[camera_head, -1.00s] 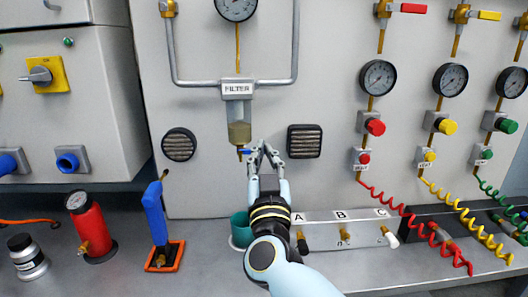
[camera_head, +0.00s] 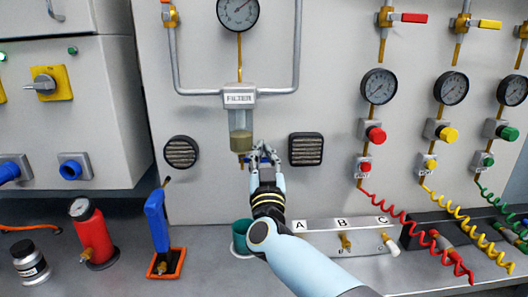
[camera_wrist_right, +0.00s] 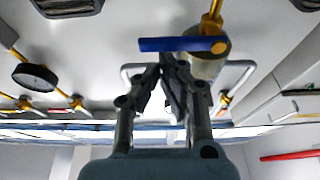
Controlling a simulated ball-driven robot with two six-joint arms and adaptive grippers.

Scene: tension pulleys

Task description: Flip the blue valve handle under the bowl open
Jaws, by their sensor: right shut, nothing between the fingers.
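The clear filter bowl (camera_head: 240,120), with murky liquid in it, hangs below the FILTER label on the panel. The blue valve handle (camera_head: 242,159) is under the bowl, small and partly behind my right gripper. In the right wrist view the blue handle (camera_wrist_right: 170,44) lies crosswise, joined at its right end to a brass fitting (camera_wrist_right: 220,46). My right gripper (camera_head: 264,147) is shut and empty just right of the bowl's lower end. In the wrist view its fingertips (camera_wrist_right: 173,62) meet close to the handle; whether they touch it I cannot tell.
A pipe loop (camera_head: 297,50) frames the filter, with a vent grille (camera_head: 306,149) close to the right of my gripper. A teal cup (camera_head: 242,238) stands below beside my arm. A blue tool (camera_head: 157,220) stands upright in an orange base at the left.

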